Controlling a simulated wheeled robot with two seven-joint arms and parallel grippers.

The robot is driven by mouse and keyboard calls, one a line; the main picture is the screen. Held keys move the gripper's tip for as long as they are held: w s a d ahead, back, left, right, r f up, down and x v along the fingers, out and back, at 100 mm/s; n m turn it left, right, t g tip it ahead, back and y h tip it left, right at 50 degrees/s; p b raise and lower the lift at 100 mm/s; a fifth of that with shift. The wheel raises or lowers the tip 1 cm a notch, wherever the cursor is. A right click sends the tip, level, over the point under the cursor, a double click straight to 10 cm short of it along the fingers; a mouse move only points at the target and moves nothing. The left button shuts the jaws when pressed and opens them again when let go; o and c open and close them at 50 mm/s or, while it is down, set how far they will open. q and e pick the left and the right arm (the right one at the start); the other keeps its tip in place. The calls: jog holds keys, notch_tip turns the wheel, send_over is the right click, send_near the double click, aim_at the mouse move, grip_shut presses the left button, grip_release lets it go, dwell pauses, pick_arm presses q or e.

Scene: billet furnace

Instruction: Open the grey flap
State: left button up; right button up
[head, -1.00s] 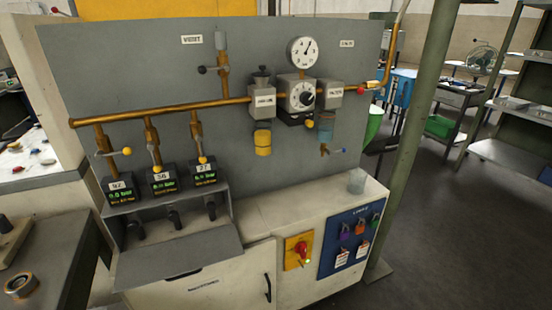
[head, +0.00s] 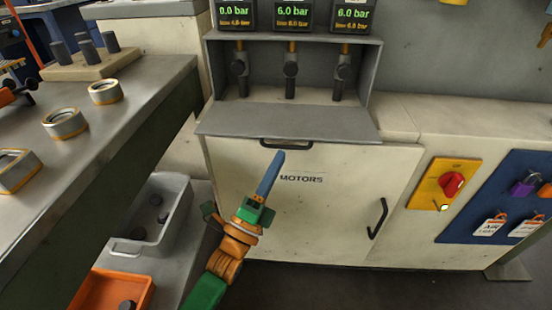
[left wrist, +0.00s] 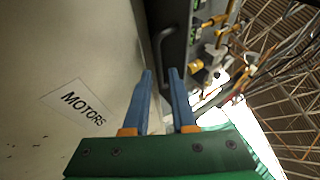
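The grey flap (head: 290,122) juts out as a flat shelf below a grey box with three valves, above the cream cabinet front. A black bar handle (head: 287,144) shows at its front edge. My left gripper (head: 275,164) has blue fingers and points up just below the handle, in front of the MOTORS label. In the left wrist view the two fingers (left wrist: 161,72) are apart, with nothing between them. The dark handle (left wrist: 163,47) shows beyond their tips, apart from them as far as I can tell. My right gripper is not in view.
A cabinet door handle (head: 378,219) is right of the gripper. A yellow plate with a red knob (head: 452,184) and a blue padlock board (head: 490,200) are further right. A metal bench (head: 110,140) with rings stands left, above a grey bin (head: 165,215) and an orange bin (head: 118,290).

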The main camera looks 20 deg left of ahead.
aim_at(287, 127)
pick_arm(q)
jog(key=shift+x, duration=1.55)
grip_shut()
jog(key=shift+f, duration=0.1)
